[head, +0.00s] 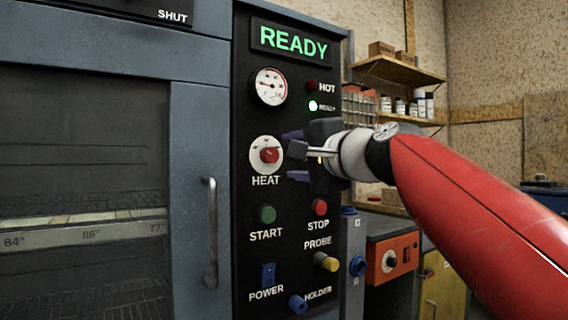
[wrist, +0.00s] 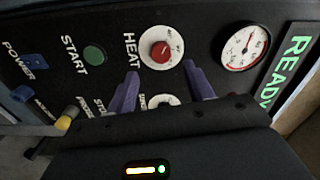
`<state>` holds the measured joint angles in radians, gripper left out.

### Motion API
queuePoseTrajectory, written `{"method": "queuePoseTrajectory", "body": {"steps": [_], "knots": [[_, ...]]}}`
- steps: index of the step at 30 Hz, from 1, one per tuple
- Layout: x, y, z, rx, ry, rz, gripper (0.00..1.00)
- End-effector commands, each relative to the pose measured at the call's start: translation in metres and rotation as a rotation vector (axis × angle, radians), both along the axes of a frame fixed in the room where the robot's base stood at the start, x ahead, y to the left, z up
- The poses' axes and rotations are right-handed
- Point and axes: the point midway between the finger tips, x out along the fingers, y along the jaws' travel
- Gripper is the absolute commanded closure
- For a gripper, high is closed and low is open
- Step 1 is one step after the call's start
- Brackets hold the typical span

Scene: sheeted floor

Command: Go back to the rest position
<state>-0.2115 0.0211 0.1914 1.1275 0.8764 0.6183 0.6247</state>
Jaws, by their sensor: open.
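My gripper (head: 293,155) is in front of the black control panel (head: 245,110), close to the right of the red HEAT knob (head: 269,155). Its two purple fingers are spread apart with nothing between them. In the wrist view the open fingers of my gripper (wrist: 160,74) point toward the panel, with the HEAT knob (wrist: 160,51) just beyond the gap between them. The fingers appear apart from the knob; the exact distance to the panel is hard to tell. My red arm reaches in from the lower right.
The panel carries a lit READY display (head: 293,42), a gauge (head: 270,87), a green START button (head: 267,214), a red STOP button (head: 320,207) and a yellow PROBE knob (head: 327,262). The oven door handle (head: 210,233) sticks out at left. A shelf (head: 400,70) stands behind.

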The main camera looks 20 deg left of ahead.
Motion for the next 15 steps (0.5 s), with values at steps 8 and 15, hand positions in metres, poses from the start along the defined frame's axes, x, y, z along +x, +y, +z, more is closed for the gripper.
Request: {"method": "queuePoseTrajectory", "body": {"steps": [8,15], "knots": [[-0.0066,-0.0070,0.0001,0.000,0.000,0.002,0.48],[-0.0064,-0.0069,0.0003,0.000,0.000,0.001,0.48]]}}
